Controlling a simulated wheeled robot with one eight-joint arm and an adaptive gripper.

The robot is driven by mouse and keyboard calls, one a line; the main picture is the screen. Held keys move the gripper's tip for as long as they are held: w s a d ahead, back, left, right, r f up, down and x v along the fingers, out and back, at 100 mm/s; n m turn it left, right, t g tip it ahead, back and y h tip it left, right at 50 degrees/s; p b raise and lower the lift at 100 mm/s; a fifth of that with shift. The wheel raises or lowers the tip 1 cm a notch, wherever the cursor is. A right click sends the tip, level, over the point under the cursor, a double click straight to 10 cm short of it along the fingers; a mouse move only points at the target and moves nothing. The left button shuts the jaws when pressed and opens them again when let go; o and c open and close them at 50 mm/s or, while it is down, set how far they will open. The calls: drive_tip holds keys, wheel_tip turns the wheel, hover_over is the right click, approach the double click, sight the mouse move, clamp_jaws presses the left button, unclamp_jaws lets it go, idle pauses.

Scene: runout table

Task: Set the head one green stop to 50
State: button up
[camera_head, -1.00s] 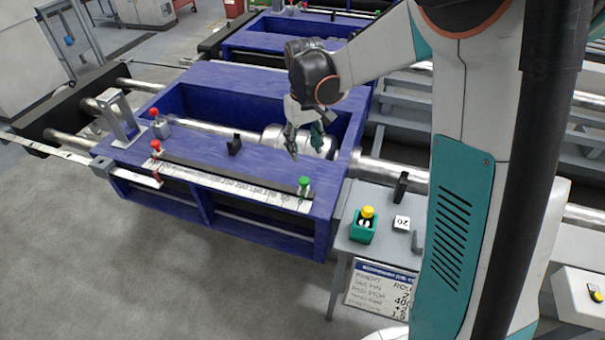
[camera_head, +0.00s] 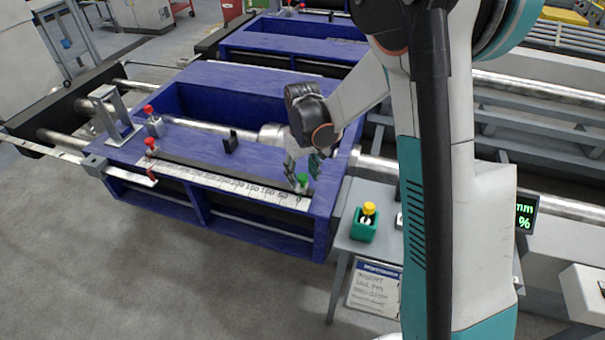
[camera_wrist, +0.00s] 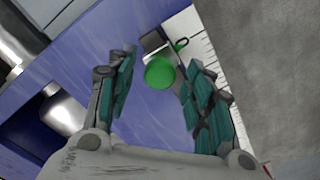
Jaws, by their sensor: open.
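The green stop (camera_head: 303,179) sits near the right end of the white scale (camera_head: 230,185) on the blue machine head, close to the 0 mark. In the wrist view the green knob (camera_wrist: 160,73) shows from above, with its grey block and a small dark pointer at the scale's edge. My gripper (camera_head: 301,166) is just above and behind the green stop. Its fingers are open, one to each side of the knob in the wrist view (camera_wrist: 158,92). I cannot tell whether they touch it. A red stop (camera_head: 151,147) stands at the scale's left end.
A dark rail (camera_head: 225,172) runs behind the scale, with a black upright (camera_head: 230,144) behind it. Another red knob (camera_head: 148,110) is at the back left. A teal box with a yellow button (camera_head: 368,210) stands on the grey side table.

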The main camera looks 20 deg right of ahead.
sight(287, 185)
clamp_jaws()
drive_tip(key=shift+w+a, duration=0.8)
drive_tip(key=shift+a, duration=0.25)
drive_tip(key=shift+w+a, duration=0.75)
drive_tip(key=shift+a, duration=0.25)
unclamp_jaws()
wheel_tip(287, 185, up, 12)
